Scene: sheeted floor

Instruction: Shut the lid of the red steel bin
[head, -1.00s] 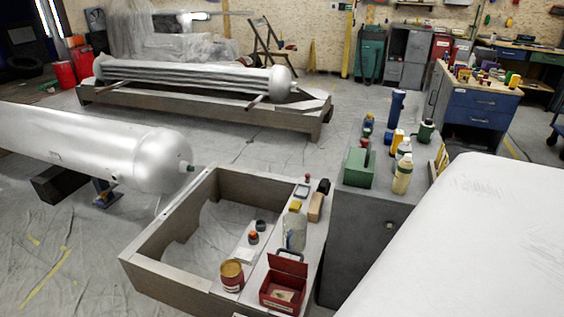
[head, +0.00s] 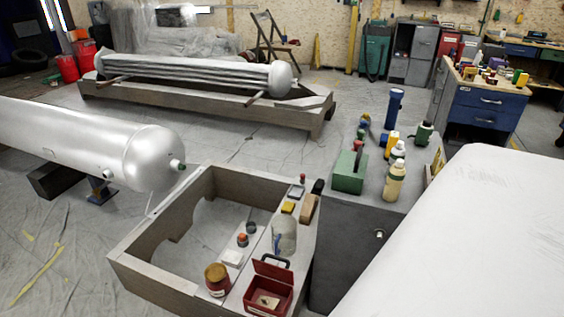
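The red steel bin (head: 268,296) stands on the near right corner of a wooden frame, low in the head view. Its lid (head: 273,271) is up, tilted back at the far side, with a handle-like loop on it. The bin's inside shows, with a small pale thing at the bottom. My gripper is not in view, so its state does not show.
The wooden frame (head: 150,276) has a large opening. A red-brown can (head: 217,279) stands left of the bin, and a clear container (head: 284,236) behind it. A grey cabinet (head: 345,232) bears a green box (head: 349,175) and bottles. A white surface (head: 470,240) fills the right.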

